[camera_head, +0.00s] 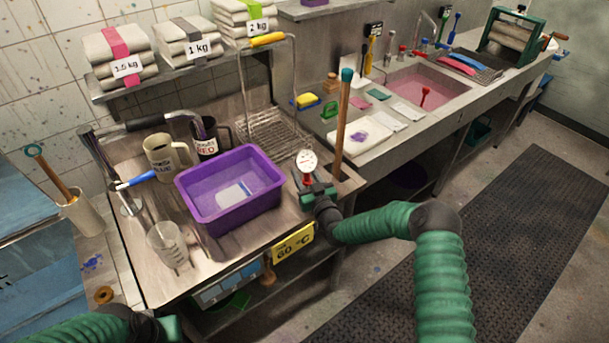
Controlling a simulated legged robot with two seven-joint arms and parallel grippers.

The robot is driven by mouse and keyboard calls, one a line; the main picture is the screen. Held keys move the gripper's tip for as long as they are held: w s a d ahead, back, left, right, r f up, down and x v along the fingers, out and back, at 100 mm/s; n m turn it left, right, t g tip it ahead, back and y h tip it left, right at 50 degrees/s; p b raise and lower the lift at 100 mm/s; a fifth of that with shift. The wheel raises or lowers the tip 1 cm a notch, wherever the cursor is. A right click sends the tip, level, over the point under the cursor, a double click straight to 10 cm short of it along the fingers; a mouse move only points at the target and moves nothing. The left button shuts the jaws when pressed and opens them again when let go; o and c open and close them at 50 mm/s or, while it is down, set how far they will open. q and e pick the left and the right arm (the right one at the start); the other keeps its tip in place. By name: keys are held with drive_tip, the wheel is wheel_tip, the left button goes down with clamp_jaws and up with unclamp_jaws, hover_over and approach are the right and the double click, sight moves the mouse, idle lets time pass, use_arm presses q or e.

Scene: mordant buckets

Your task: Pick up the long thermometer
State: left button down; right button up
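A thermometer with a round white dial (307,161) and a short visible red part below it stands upright at the front right corner of the steel counter. My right gripper (312,194) is directly below the dial, at the thermometer's stem. The lower stem is hidden by the gripper, and I cannot tell whether the fingers are closed on it. My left arm shows at the bottom left edge, with its gripper end (170,327) only partly in view; its fingers cannot be made out.
A purple tub (231,197) sits left of my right gripper. A wooden stick with a teal top (344,112) stands close behind it on the right. A glass beaker (168,247), mugs (162,158) and a wire rack (268,135) occupy the counter.

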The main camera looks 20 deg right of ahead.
drive_tip(key=shift+d, duration=0.55)
clamp_jaws()
drive_tip(key=shift+a, duration=0.1)
drive_tip(key=shift+a, duration=0.2)
